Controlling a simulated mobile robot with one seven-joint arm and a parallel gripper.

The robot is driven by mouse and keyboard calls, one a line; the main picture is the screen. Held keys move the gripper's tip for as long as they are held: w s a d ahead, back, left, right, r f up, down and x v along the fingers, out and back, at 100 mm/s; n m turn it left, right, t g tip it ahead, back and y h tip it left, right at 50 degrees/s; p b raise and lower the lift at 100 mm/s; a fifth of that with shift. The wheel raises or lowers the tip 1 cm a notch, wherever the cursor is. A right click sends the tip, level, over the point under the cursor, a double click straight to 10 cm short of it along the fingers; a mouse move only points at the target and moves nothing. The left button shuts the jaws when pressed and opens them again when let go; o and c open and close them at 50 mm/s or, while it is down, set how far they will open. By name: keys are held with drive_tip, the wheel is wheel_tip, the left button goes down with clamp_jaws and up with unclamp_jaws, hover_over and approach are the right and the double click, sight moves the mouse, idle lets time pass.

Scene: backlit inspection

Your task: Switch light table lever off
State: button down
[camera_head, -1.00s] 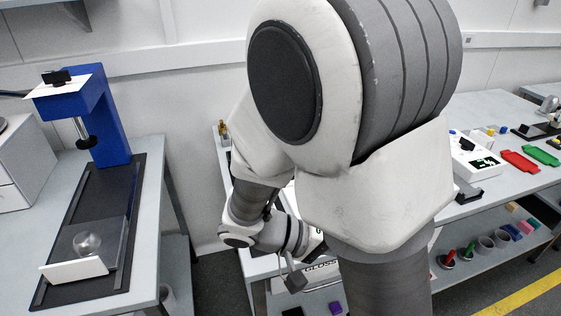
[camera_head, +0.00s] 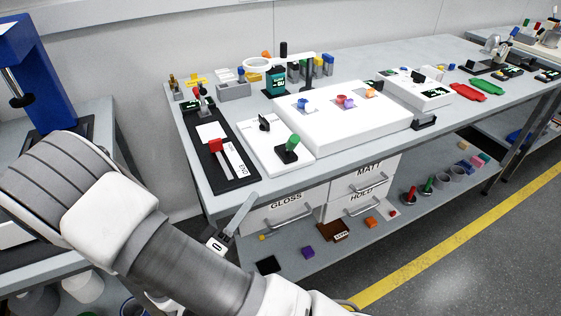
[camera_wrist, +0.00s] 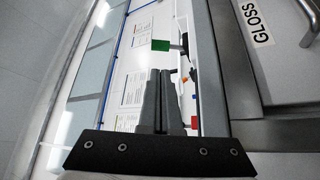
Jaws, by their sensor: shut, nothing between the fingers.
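A lever with a green handle (camera_head: 292,142) stands on a dark base on a white panel, just left of the white light table box (camera_head: 350,133). Its handle stands up, tilted slightly. In the wrist view, which is turned on its side, a green handle (camera_wrist: 160,45) shows on a grey stem beyond my fingertips. My gripper (camera_head: 252,197) is low in front of the bench's left front edge, apart from the lever. In the wrist view my gripper (camera_wrist: 160,72) has its fingers together, with nothing held.
A black slide fixture with a red handle (camera_head: 215,146) lies left of the white panel. A dark upright knob (camera_head: 264,122) stands behind the green lever. Small coloured pieces (camera_head: 345,101) sit on the light table. Drawers with handles (camera_head: 290,214) are below the bench top.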

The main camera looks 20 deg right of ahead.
sight(289, 145)
idle(0.3)
drive_tip(key=x, duration=1.4)
drive_tip(key=shift+w+r+p, duration=0.1)
drive_tip(key=shift+r+p, duration=0.1)
drive_tip(key=shift+p, duration=0.15)
